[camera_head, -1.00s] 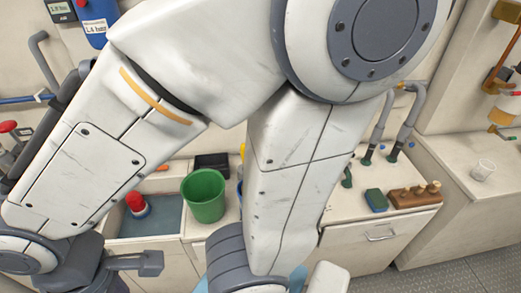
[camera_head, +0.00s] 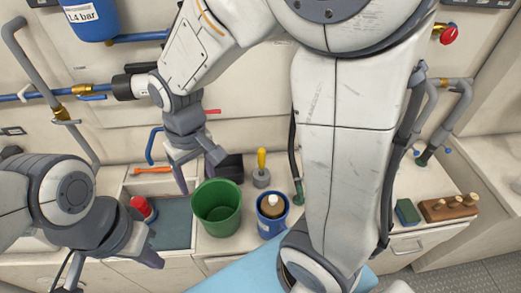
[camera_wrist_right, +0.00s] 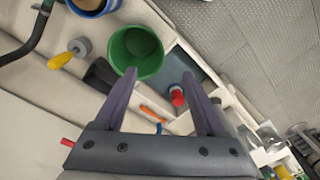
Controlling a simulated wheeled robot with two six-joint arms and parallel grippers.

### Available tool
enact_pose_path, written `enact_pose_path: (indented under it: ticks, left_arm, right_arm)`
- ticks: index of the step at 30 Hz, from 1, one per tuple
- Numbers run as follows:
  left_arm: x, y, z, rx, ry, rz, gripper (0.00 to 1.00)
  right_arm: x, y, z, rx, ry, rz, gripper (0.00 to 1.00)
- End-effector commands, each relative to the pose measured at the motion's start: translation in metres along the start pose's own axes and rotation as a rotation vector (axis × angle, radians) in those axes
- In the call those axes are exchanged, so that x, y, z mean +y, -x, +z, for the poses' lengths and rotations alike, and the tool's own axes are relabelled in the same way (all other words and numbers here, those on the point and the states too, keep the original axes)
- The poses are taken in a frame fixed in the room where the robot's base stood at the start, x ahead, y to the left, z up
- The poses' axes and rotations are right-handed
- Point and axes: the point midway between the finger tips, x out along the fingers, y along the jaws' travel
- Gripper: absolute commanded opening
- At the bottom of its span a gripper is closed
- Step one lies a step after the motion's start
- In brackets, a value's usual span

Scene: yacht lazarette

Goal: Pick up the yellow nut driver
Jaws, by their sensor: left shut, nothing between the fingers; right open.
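The yellow nut driver (camera_head: 261,158) stands upright on the counter, its yellow handle up and a grey round piece at its lower end. It also shows in the right wrist view (camera_wrist_right: 62,60), at the upper left, outside the jaws. My right gripper (camera_head: 201,177) is open and empty, left of the nut driver and above the counter by the black box. Its fingers also show in the wrist view (camera_wrist_right: 158,76). My left gripper (camera_head: 153,250) is shut and empty at the lower left, near the sunken tray and well away from the nut driver.
A green bucket (camera_head: 217,215) stands in front of the nut driver, with a blue container (camera_head: 265,228) to its right. A black box (camera_head: 231,167) is close on its left.

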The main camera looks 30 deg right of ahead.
Motion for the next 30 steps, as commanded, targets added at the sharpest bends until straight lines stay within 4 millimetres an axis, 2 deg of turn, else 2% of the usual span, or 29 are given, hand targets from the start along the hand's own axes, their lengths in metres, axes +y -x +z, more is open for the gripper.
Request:
enact_pose_path:
  ticks: [1, 3, 5, 6, 9, 12, 15, 17, 24, 30]
  left_arm:
    - [0.000, 0.000, 0.000, 0.000, 0.000, 0.000, 0.00]
    - [0.000, 0.000, 0.000, 0.000, 0.000, 0.000, 0.00]
    - [0.000, 0.000, 0.000, 0.000, 0.000, 0.000, 0.00]
    - [0.000, 0.000, 0.000, 0.000, 0.000, 0.000, 0.00]
    - [0.000, 0.000, 0.000, 0.000, 0.000, 0.000, 0.00]
    - [0.000, 0.000, 0.000, 0.000, 0.000, 0.000, 0.00]
    - [0.000, 0.001, 0.000, 0.000, 0.000, 0.000, 0.00]
    - [0.000, 0.003, 0.000, 0.000, 0.000, 0.000, 0.00]
    - [0.001, 0.012, -0.001, 0.000, 0.001, 0.000, 0.00]
    - [0.001, 0.016, -0.001, 0.000, 0.001, 0.000, 0.00]
  right_arm:
    - [0.034, -0.015, -0.027, -0.010, -0.122, 0.011, 0.72]
    - [0.080, -0.034, -0.054, -0.011, -0.264, 0.022, 0.72]
    - [0.121, -0.052, -0.069, -0.011, -0.376, 0.032, 0.72]
    - [0.148, -0.064, -0.075, -0.013, -0.445, 0.036, 0.72]
    - [0.206, -0.090, -0.081, -0.015, -0.588, 0.045, 0.72]
    - [0.247, -0.110, -0.078, -0.015, -0.683, 0.051, 0.72]
    - [0.268, -0.123, -0.074, -0.016, -0.736, 0.054, 0.72]
    - [0.274, -0.130, -0.073, -0.017, -0.748, 0.055, 0.72]
    - [0.277, -0.166, -0.071, -0.018, -0.751, 0.055, 0.72]
    - [0.277, -0.180, -0.070, -0.016, -0.750, 0.055, 0.72]
